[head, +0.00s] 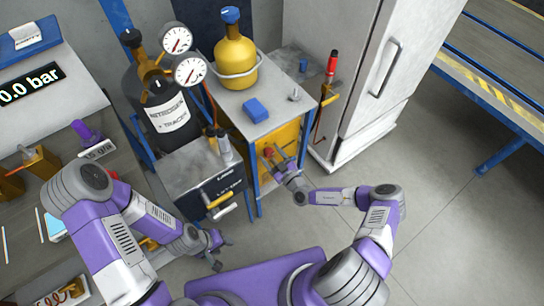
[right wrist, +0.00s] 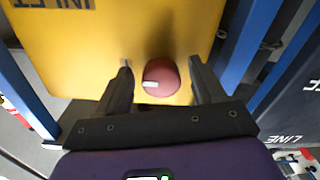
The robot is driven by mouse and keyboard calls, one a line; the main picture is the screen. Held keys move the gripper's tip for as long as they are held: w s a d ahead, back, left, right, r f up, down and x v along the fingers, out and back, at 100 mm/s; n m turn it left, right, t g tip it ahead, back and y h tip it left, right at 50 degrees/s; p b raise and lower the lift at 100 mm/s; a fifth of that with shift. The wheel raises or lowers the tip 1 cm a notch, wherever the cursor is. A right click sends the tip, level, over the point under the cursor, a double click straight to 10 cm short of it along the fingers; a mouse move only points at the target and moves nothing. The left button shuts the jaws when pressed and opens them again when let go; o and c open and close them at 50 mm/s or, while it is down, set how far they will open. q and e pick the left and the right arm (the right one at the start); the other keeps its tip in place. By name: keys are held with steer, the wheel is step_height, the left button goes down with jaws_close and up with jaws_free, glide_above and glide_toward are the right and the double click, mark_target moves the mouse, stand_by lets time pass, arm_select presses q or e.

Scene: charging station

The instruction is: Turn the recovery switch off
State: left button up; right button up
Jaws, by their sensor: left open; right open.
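A red round knob (right wrist: 160,77) with a small white mark sits on the front of a yellow box (right wrist: 95,40), which I take to be the recovery unit. My right gripper (right wrist: 162,85) is open, with one finger on each side of the knob; I cannot tell whether either finger touches it. In the head view the right gripper (head: 279,160) is at the yellow box (head: 290,138) under the grey-topped stand, and the red knob (head: 268,153) shows beside its fingers. My left gripper (head: 216,250) is open and empty, low near the dark workbench.
The blue-framed stand (head: 279,99) carries a yellow cylinder (head: 236,62) and a blue block (head: 256,110). A dark nitrogen tank (head: 165,113) with gauges stands to its left. A grey cabinet (head: 365,75) stands right. Floor at right is clear.

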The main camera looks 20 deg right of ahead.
steer(key=shift+c, duration=0.5)
steer(key=c, duration=1)
steer(key=shift+o, duration=0.2)
steer(key=shift+n, duration=0.3)
steer(key=n+p, duration=0.2)
steer(key=n, duration=0.1)
steer(key=shift+d+r, duration=0.1)
steer(key=shift+r, duration=0.05)
steer(key=n+p, duration=0.2)
steer(key=n, duration=0.3)
steer(key=n+p, duration=0.2)
steer(key=n, duration=0.2)
steer(key=shift+d+r+n, duration=0.1)
steer(key=shift+r+n, duration=0.05)
steer(key=shift+n, duration=0.15)
steer(key=shift+n+p, duration=1)
steer(key=shift+n, duration=1.2)
